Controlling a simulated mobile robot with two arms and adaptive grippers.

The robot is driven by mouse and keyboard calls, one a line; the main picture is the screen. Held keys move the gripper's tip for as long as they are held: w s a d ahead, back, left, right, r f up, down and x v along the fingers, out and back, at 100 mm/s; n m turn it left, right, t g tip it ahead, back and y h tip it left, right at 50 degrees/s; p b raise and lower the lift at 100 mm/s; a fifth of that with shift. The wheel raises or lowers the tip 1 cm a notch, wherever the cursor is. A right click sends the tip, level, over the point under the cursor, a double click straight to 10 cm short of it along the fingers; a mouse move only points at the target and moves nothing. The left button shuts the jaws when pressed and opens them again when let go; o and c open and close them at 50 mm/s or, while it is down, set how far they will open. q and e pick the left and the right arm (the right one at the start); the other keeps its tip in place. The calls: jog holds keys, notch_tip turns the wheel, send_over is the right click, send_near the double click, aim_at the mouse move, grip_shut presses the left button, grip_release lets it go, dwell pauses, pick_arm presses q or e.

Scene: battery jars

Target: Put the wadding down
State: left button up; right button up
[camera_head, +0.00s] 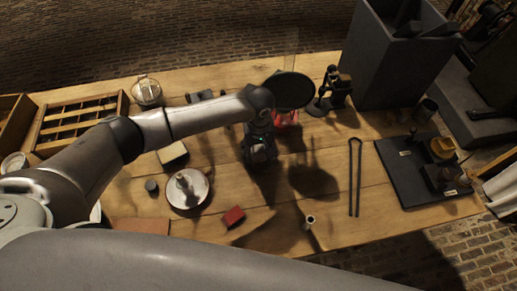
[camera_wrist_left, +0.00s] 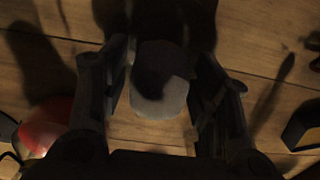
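My left gripper (camera_head: 260,150) is above the middle of the wooden table, pointing down. In the left wrist view its two fingers (camera_wrist_left: 158,90) stand apart, one on each side of a pale grey rounded piece (camera_wrist_left: 160,100), which looks like the wadding. The piece nearly fills the gap, so the gripper seems shut on it; the exact contact is in dark shadow. In the head view the gripper mostly hides this piece. My right gripper is not in view.
A red object (camera_wrist_left: 45,128) is close beside the left gripper. A white dish (camera_head: 183,201), a red block (camera_head: 233,216) and a small cup (camera_head: 309,221) stand nearer. Long tongs (camera_head: 356,178) and a dark board (camera_head: 405,170) lie right. A divided wooden tray (camera_head: 80,125) is left.

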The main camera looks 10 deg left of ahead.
aim_at(259, 147)
pick_arm(q)
notch_tip(259, 147, up, 12)
jog(key=b, duration=0.1)
jog(key=shift+r, duration=0.15)
dwell(0.5)
dwell(0.5)
